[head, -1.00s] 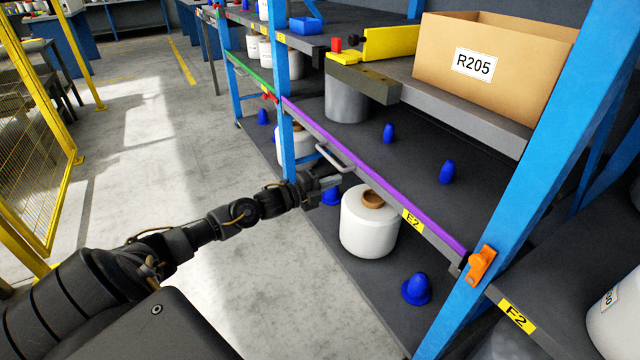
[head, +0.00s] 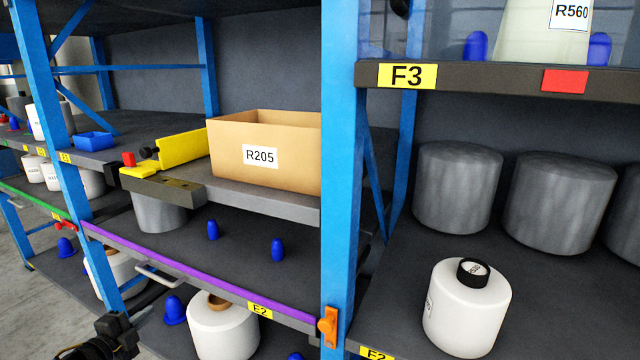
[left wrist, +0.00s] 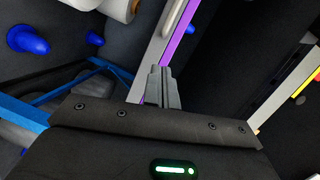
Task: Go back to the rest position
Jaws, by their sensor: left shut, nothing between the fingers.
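My left gripper (left wrist: 160,82) shows in the left wrist view with its two grey fingers together and nothing between them. The fingers are near the purple-edged shelf beam (left wrist: 181,28), which shows behind them. In the head view the dark end of my left arm (head: 116,335) is at the bottom left, in front of the lower rack shelf; its fingers are hard to make out there. My right gripper is in neither view.
The purple shelf edge (head: 190,268) with a grey handle (head: 160,277) is close to my left arm. A white bobbin (head: 222,328) and a blue peg (head: 174,310) stand beneath it. Blue uprights (head: 342,180) frame the rack.

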